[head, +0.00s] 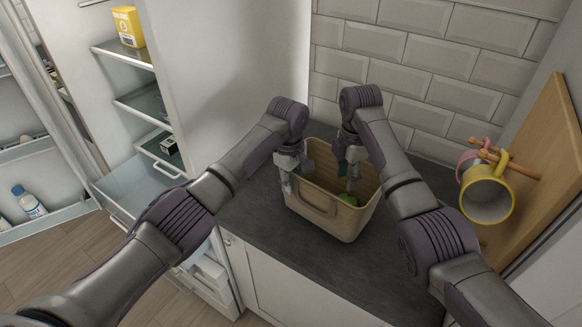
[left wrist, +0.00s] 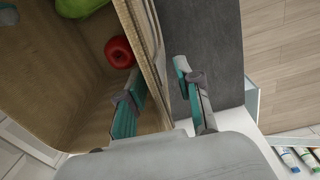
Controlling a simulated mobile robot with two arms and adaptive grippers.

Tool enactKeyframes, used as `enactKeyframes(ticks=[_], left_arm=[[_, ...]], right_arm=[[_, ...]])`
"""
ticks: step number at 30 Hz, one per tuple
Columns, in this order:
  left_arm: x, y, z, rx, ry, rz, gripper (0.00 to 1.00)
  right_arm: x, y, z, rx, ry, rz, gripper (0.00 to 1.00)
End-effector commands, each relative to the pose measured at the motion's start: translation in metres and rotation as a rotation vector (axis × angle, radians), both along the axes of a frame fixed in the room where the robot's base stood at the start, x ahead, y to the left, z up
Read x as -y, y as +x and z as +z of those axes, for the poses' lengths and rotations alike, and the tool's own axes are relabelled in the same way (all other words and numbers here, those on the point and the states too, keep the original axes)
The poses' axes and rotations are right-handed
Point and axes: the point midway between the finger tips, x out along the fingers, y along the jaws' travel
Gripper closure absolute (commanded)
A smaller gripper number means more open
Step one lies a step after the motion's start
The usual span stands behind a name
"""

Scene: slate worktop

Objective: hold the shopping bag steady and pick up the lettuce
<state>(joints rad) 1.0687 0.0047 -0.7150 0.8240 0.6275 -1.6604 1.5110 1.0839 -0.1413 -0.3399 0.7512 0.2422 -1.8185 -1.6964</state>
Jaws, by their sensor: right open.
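The shopping bag (head: 318,208) is a tan, open-topped bag standing upright on the worktop; its inside also shows in the left wrist view (left wrist: 60,85). My left gripper (head: 288,182) is at its left wall. In the left wrist view the fingers (left wrist: 160,98) straddle that wall, one inside and one outside, with a gap beside the outer finger. The green lettuce (head: 348,199) lies inside the bag, partly hidden; a green piece shows at the top of the left wrist view (left wrist: 80,7). My right gripper (head: 350,184) is open, reaching down into the bag just above the lettuce.
A red round fruit (left wrist: 119,52) lies in the bag near the left gripper's inner finger. A yellow mug (head: 488,200) hangs on a wooden rack at the right. The tiled wall (head: 430,75) is behind, and an open fridge (head: 135,100) stands left. Dark worktop (head: 265,215) is bare around the bag.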

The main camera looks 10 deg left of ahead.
Motion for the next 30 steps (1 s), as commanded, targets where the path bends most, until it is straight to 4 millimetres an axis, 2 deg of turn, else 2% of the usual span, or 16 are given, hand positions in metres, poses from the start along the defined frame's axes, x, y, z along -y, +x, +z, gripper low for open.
enactKeyframes(ticks=[6,14,21,30], left_arm=[[0.001,0.001,-0.015,0.0,0.0,-0.001,0.66],[0.001,0.001,-0.016,0.001,0.0,-0.001,0.66],[0.001,0.001,-0.016,0.001,0.0,-0.001,1.0],[0.001,0.001,-0.016,0.001,0.0,-0.001,1.0]], right_arm=[[0.0,0.0,0.0,0.0,0.0,0.0,0.58],[0.0,0.0,0.0,0.0,0.0,0.0,0.58],[0.0,0.0,0.0,0.0,0.0,0.0,0.58],[0.0,0.0,0.0,0.0,0.0,0.0,0.58]])
